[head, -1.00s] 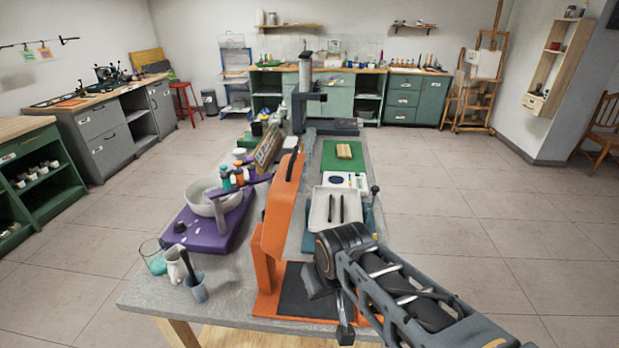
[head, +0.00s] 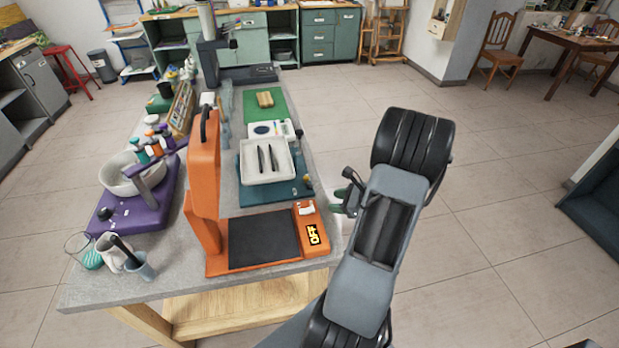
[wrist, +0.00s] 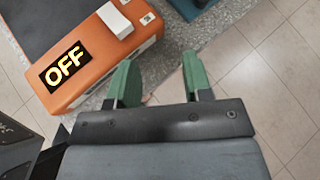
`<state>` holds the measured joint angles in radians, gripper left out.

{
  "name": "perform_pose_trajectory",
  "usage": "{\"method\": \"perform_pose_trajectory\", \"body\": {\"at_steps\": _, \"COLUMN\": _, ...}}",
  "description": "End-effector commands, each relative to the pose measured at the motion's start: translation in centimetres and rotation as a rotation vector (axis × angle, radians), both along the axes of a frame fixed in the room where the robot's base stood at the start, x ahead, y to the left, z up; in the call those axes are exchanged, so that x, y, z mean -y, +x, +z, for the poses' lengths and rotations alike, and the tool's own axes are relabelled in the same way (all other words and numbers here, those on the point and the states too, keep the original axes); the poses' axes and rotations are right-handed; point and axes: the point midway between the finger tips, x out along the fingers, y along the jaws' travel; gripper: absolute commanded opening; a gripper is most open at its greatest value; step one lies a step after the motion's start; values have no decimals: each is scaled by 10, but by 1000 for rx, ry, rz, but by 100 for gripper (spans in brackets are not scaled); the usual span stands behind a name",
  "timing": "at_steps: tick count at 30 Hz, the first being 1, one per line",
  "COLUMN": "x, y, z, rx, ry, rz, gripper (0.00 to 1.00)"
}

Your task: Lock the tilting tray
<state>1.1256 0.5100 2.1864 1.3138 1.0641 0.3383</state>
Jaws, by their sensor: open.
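A pale tray (head: 252,178) holding two dark slim pieces sits on a teal base (head: 262,195) near the table's right edge. I cannot tell how far it tilts. A small dark knob (head: 298,134) stands at its right back corner. A small tan piece (head: 308,182) is at the base's right front corner. My gripper (head: 345,200) is off the table's right edge, to the right of the tray and apart from it. In the wrist view its green fingers (wrist: 160,80) are apart with nothing between them, over the table edge and floor.
An orange press-like device (head: 205,175) stands left of the tray; its front panel shows a lit OFF sign (wrist: 65,66) and a white switch (wrist: 115,20). A green mat (head: 266,105) lies behind. A purple stand (head: 140,205) is farther left.

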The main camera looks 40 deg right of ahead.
Motion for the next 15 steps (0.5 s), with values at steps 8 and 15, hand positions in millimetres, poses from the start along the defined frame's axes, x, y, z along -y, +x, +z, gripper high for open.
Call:
{"method": "perform_pose_trajectory", "body": {"at_steps": 8, "x": 38, "y": 29, "z": 23, "rx": 114, "ry": 168, "rz": -283, "gripper": 46}}
{"method": "perform_pose_trajectory", "body": {"at_steps": 15, "x": 33, "y": 51, "z": 16, "rx": 110, "ry": 208, "rz": -305, "gripper": 46}}
